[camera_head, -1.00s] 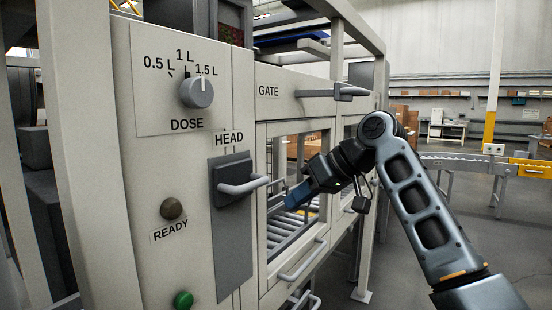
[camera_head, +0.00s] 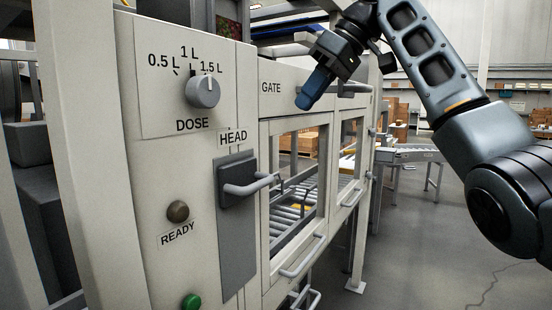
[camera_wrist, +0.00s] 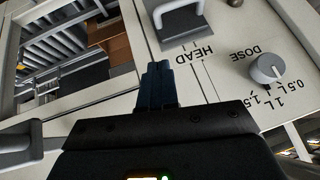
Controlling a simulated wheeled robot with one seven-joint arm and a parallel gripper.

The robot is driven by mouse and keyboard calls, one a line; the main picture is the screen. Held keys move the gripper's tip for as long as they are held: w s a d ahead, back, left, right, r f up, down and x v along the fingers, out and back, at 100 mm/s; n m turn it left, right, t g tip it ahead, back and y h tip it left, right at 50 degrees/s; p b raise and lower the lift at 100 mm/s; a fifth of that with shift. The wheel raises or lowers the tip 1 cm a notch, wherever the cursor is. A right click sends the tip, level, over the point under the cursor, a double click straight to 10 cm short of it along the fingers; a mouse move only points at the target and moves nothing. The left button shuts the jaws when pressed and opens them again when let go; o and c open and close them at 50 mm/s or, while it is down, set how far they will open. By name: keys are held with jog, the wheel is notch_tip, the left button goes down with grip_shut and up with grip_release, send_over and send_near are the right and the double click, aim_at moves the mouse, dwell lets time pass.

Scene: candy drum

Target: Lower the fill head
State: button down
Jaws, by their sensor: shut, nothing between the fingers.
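The fill head handle, a light grey bar labelled HEAD (camera_head: 248,186), sticks out from a dark block at the top of a dark vertical track (camera_head: 238,250) on the machine's front panel. In the wrist view the handle (camera_wrist: 180,22) shows at the top, beyond my fingertips. My gripper (camera_head: 304,104), with blue fingers, is shut and empty. In the head view it is up and to the right of the handle, in front of the GATE label's panel, apart from the handle. In the wrist view the gripper (camera_wrist: 157,70) points toward the HEAD label.
A DOSE knob (camera_head: 203,92) sits above left of the handle. A READY lamp (camera_head: 178,211) and a green button (camera_head: 191,301) are below left. The gate's window frame and lower bar handle (camera_head: 304,258) are to the right. Open floor lies at right.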

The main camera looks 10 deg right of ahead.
jog(key=s+d+f+p+x, duration=0.1)
jog(key=x, duration=1.2)
jog(key=shift+s+d+f+p, duration=0.2)
jog(key=shift+s+d+p, duration=0.1)
jog(key=shift+s, duration=0.05)
